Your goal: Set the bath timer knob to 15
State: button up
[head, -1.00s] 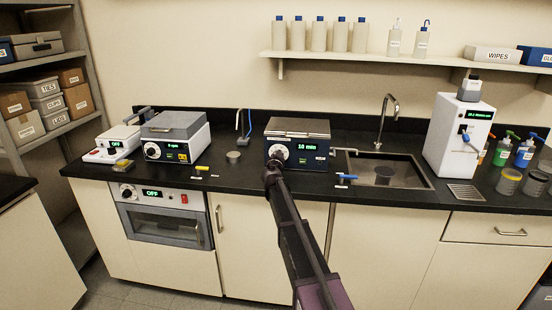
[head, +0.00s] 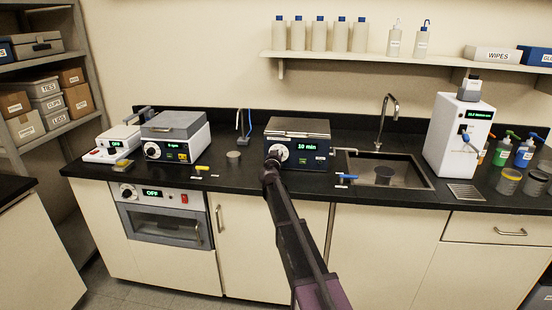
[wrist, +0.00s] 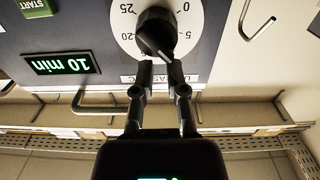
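The bath timer knob (wrist: 156,33) is a dark round knob with a raised bar on a white dial. In the wrist view its bar slants, its lower end toward the hidden part of the scale between 5 and 20. The display (wrist: 62,63) reads 10 min. In the head view the bath (head: 318,129) stands on the counter, with its dial (head: 278,152) at left. My gripper (wrist: 161,64) has its fingers a little apart, with a visible gap, at the knob's lower edge. Contact is unclear. In the head view my gripper (head: 271,165) is in front of the dial.
A sink (head: 400,168) with a tap lies right of the bath. A blue-handled item (head: 345,177) lies at the counter front. Another instrument (head: 175,140) stands to the left.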

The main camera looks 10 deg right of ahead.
grip_shut()
jog(key=m, duration=0.2)
jog(key=d+m, duration=0.1)
jog(key=m, duration=0.1)
jog(key=shift+s+m, duration=0.15)
jog(key=shift+m, duration=0.15)
jog(key=shift+f, duration=0.1)
dwell(0.4)
jog(key=shift+s+d+f+m, duration=0.1)
jog(key=shift+d+m, duration=0.1)
jog(key=shift+m, duration=0.95)
jog(key=shift+s+d+f+m, duration=0.1)
jog(key=shift+d+m, duration=0.1)
jog(key=shift+m, duration=0.95)
jog(key=shift+w, duration=0.1)
